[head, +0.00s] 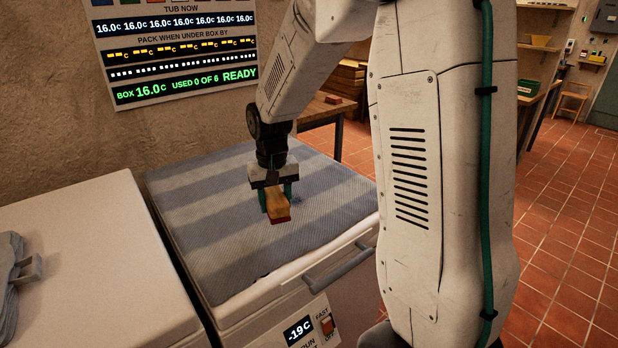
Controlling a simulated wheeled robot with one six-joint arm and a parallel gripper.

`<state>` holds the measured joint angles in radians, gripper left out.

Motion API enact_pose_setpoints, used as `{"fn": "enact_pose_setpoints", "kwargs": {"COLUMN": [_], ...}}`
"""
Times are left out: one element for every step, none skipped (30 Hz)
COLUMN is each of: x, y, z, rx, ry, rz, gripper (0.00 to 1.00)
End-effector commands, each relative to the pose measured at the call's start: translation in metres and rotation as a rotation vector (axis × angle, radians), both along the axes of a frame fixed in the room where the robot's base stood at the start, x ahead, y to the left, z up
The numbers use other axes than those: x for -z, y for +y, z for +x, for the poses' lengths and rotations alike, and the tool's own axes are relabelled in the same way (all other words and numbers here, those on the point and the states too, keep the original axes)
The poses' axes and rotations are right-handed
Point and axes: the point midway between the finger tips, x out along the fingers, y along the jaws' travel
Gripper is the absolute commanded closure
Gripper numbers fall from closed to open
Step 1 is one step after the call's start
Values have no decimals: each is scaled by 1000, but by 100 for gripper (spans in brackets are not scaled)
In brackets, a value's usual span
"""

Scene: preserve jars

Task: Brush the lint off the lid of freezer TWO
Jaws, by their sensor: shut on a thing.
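A chest freezer (262,308) stands in the middle, its front panel reading -19C. I see no number on it. A grey-blue striped cloth (205,225) lies over most of its lid, with a pale strip of lid (318,262) bare along the front edge. My gripper (277,198) points down over the cloth, its green fingers shut on a wooden brush (277,204) with a reddish lower end. The brush is at or just above the cloth; contact is unclear. A small dark patch shows on the cloth right of the brush. I cannot make out lint for certain.
Another white freezer (100,240) stands at the left, with a folded grey cloth (8,290) at its edge. A handle (340,265) juts from the middle freezer's front. A wall display (180,55) hangs behind. My arm hides the right side. Tiled floor (565,230) is open at right.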

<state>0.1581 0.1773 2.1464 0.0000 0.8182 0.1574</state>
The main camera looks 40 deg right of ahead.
Motion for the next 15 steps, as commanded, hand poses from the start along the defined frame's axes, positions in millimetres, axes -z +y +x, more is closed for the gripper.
{"fn": "enact_pose_setpoints", "kwargs": {"x": [-6,-8,-11,-14,-16,-18,-20,-21,-23,-24,-25,-25,-25,-25,-25], "y": [0,0,0,0,0,1,1,1,1,1,1,1,1,1,1], "z": [1,1,1,1,0,0,0,0,0,0,0,0,0,0,0], "rx": [0,0,-1,-1,-1,-1,-1,-1,-1,-1,-1,-1,-1,-1,-1], "ry": [-3,-3,-3,-2,-2,-1,-1,-1,-1,-1,-1,-1,-1,-1,0], "rz": [-1,-1,-1,-1,-1,0,0,0,0,0,0,0,0,0,0], "gripper": [91,91,91,91,91,91,91,91,91,91,91,91,91,91,91]}}
